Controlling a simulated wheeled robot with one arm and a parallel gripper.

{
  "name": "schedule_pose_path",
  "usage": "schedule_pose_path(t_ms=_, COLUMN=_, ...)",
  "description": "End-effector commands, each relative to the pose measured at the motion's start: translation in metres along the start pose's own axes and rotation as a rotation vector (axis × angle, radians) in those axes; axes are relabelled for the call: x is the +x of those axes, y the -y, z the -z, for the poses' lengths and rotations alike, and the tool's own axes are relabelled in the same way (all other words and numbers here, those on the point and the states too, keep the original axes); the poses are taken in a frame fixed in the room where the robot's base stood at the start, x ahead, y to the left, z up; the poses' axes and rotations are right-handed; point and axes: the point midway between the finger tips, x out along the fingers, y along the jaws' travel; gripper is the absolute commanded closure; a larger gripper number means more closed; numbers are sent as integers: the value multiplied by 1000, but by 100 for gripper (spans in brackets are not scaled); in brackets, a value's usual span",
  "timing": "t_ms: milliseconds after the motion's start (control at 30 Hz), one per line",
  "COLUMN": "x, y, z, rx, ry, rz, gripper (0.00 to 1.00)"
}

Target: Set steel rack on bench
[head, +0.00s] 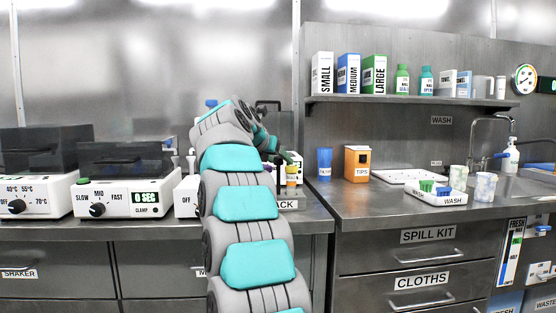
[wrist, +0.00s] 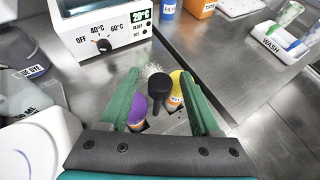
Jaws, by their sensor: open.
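My gripper (wrist: 158,78) is open in the wrist view, its two green fingers apart. Between and below them are a black round-topped knob (wrist: 158,88), a purple-topped item (wrist: 146,111) and a yellow-topped bottle (wrist: 175,92). They stand close together, and the knob looks like a handle. The steel rack itself is not clearly seen; the fingers and these tops hide most of what is under them. In the head view my arm covers most of this spot, with small bottles (head: 291,178) showing just right of it above a label ending in "CK" (head: 287,204).
A white heater box (wrist: 100,32) stands just beyond the fingers. A shelf (head: 410,99) with boxes hangs above.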

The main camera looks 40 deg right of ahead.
Motion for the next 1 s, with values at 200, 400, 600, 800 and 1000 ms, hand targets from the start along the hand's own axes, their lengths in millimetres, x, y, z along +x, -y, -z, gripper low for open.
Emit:
schedule_pose_path(t_ms=200, x=-36, y=-1, z=0, rx=0, ry=0, rz=-3, gripper=36)
schedule_pose_path(t_ms=400, x=-78, y=-1, z=-1, rx=1, ry=2, rz=-4, gripper=36)
schedule_pose_path(t_ms=600, x=-108, y=-1, z=-1, rx=-1, ry=2, rz=-2, gripper=36)
schedule_pose_path(t_ms=800, x=-120, y=0, z=0, rx=0, ry=0, rz=0, gripper=36)
schedule_pose_path(t_ms=1000, x=-120, y=0, z=0, rx=0, ry=0, rz=1, gripper=36)
